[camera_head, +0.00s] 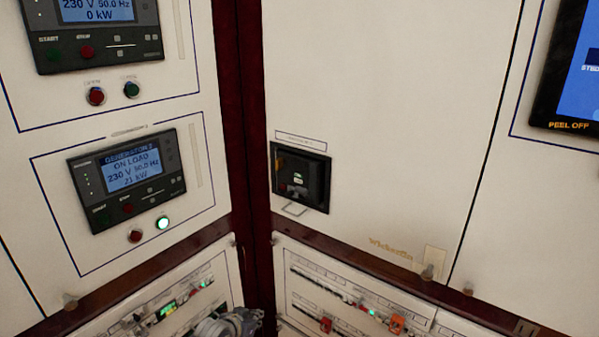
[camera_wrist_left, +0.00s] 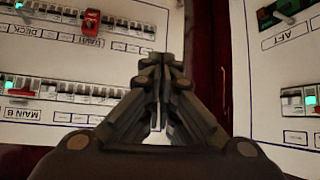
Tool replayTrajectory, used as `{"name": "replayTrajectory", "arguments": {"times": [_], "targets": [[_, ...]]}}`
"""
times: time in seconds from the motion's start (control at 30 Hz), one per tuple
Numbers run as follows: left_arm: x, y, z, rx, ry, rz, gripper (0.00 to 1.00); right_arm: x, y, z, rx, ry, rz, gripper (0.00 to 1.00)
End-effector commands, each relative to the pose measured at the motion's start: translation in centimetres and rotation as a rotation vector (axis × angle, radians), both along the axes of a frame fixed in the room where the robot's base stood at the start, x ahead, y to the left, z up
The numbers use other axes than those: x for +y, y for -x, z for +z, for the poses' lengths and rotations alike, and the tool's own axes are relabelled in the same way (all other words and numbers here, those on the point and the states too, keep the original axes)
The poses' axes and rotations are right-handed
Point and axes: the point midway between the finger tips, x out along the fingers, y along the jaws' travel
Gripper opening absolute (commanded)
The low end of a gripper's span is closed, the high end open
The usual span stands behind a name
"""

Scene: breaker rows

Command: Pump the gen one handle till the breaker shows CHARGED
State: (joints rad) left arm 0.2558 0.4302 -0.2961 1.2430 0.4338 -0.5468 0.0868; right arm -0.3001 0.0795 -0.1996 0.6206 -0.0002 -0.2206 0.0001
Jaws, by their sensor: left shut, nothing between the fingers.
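A black breaker unit (camera_head: 301,177) is set in the white panel at the centre of the head view. Its label strip above and the small pale indicator on its face are too small to read. I cannot make out which part is the pump handle. A thin pale loop (camera_head: 293,209) shows at its lower edge. My left gripper (camera_head: 245,320) is at the bottom of the head view, below the breaker and apart from it. In the left wrist view its fingers (camera_wrist_left: 165,62) are shut and empty, before breaker rows. My right gripper is not in view.
A generator controller (camera_head: 125,178) at left reads ON LOAD, 21 kW, with a lit green button (camera_head: 162,223) below. An upper controller (camera_head: 97,25) reads 0 kW. Rows of small breakers (camera_head: 350,300) lie below a dark red rail. A screen (camera_head: 570,75) is at right.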

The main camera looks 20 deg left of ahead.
Motion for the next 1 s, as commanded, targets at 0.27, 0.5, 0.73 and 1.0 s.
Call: {"name": "replayTrajectory", "arguments": {"times": [0.27, 0.5, 0.73, 1.0], "targets": [[-2.0, -8.0, 24.7, -0.258, 0.061, -0.097, 0.0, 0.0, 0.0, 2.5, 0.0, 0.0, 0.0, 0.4], [-5.0, -8.0, 40.8, -0.403, 0.079, -0.21, 0.0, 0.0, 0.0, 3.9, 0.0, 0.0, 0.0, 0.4], [-6.5, -6.7, 46.6, -0.451, 0.08, -0.264, 0.0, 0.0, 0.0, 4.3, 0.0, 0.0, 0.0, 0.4], [-6.6, -6.6, 46.9, -0.454, 0.081, -0.268, 0.0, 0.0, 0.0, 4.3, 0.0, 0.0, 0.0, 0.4]]}}
